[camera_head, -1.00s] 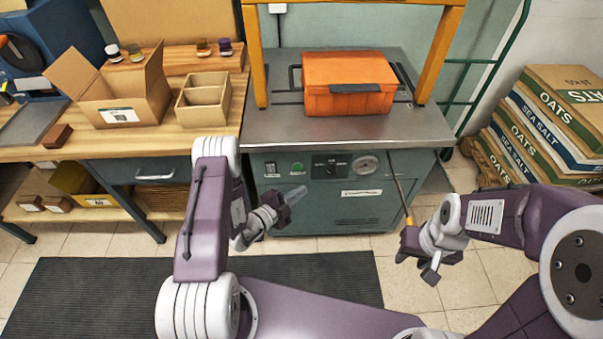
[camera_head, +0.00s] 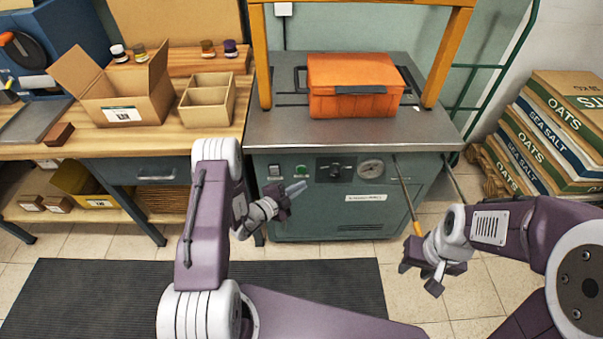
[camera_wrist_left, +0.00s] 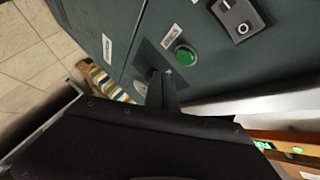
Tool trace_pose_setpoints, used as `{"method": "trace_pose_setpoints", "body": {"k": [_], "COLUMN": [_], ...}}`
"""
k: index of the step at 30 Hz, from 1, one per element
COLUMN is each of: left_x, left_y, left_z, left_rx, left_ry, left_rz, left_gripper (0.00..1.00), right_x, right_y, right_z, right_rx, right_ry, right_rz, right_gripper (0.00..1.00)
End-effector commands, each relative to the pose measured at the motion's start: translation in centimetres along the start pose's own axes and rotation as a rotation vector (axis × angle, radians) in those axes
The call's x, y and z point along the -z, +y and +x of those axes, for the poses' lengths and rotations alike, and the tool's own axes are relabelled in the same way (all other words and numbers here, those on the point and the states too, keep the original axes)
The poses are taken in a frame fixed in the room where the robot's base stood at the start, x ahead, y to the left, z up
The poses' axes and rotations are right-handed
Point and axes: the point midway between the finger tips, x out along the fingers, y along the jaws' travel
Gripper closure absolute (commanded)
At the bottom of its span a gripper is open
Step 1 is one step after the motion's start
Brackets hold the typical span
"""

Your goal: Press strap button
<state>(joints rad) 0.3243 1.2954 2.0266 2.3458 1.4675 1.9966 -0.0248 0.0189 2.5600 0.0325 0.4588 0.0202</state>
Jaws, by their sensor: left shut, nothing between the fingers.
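A round green button (camera_head: 301,171) sits on the front panel of the grey-green strapping machine (camera_head: 300,222). It also shows in the left wrist view (camera_wrist_left: 184,55), on a dark plate with a small label beside it. My left gripper (camera_head: 297,188) is shut and empty, its tips just below the button in the head view. In the wrist view its dark fingers (camera_wrist_left: 158,84) point at the panel close beside the button, which is not covered. Whether they touch the panel I cannot tell. My right gripper (camera_head: 420,278) is open and empty, low to the right of the machine.
An orange box (camera_head: 354,80) sits on the machine top under the yellow arch (camera_head: 446,50). A dark knob (camera_head: 336,170) and a gauge (camera_head: 371,169) are right of the button. A wooden bench (camera_head: 105,144) stands left; stacked sacks (camera_head: 555,125) stand right.

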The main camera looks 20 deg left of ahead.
Motion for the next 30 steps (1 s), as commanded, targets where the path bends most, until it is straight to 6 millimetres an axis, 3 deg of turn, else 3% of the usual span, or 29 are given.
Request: {"method": "trace_pose_setpoints", "body": {"k": [9,30], "left_x": [-1.4,-1.5], "left_y": [-1.4,-1.5], "left_z": [2.0,2.1], "left_rx": [0.0,-0.001], "left_ry": [0.001,0.0], "left_rz": [0.001,0.0], "left_gripper": [1.0,1.0], "right_x": [-0.1,-0.1], "right_y": [0.0,0.0], "right_z": [0.9,0.9], "right_rx": [0.0,0.0], "right_ry": [0.0,0.0], "right_rz": [0.0,0.0], "right_gripper": [0.62,0.62]}}
